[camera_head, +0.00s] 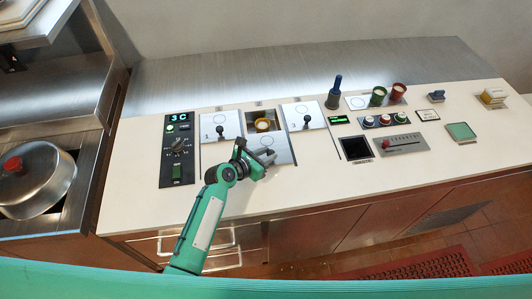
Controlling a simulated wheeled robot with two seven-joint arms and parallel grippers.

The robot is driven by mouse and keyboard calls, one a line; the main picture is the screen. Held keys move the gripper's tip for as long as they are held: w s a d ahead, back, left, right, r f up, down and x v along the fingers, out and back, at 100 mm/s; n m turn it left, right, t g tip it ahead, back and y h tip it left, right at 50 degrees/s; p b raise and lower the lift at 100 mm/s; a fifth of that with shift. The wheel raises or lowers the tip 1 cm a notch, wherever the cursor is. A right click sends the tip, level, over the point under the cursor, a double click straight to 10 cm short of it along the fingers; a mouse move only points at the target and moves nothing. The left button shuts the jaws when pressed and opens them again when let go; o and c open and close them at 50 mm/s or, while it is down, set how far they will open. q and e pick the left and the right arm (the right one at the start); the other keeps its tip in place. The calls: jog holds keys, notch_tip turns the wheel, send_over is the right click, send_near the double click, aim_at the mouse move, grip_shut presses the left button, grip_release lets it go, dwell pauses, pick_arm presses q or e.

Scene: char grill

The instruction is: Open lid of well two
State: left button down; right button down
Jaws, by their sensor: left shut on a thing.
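Three wells sit side by side in the white counter. The lid of well one (212,132), on the left, and the lid of well three (310,110), on the right, are white plates with black knobs and lie closed. Well two (252,115), between them, shows a dark opening at its back with a round orange thing (263,125) inside. Its white lid (284,150) lies shifted toward the front edge. My left gripper (268,160) is over this lid, shut on its knob, which the fingers hide. My right gripper is out of view.
A control panel (178,147) reading "3C" stands left of the wells. A blue-handled tool (335,92), green and red cups (379,95), a dark square bin (356,148) and a slider panel (402,143) are to the right. A lidded pot (38,185) is far left.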

pick_arm(q)
jog(key=c, duration=1.5)
grip_release()
jog(key=shift+s, duration=0.1)
jog(key=o, duration=0.3)
jog(key=shift+o, duration=0.2)
jog(key=shift+s+a+r, duration=0.1)
jog(key=shift+s+a, duration=0.15)
jog(key=shift+s, duration=0.05)
jog(key=b+v, duration=0.2)
jog(key=v, duration=0.9)
jog(key=shift+s+a, duration=0.15)
jog(key=shift+s, duration=0.1)
jog(key=shift+v, duration=0.75)
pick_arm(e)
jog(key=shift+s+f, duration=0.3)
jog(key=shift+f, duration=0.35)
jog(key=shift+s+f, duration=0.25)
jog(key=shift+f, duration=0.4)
pick_arm(q)
jog(key=shift+r, duration=0.15)
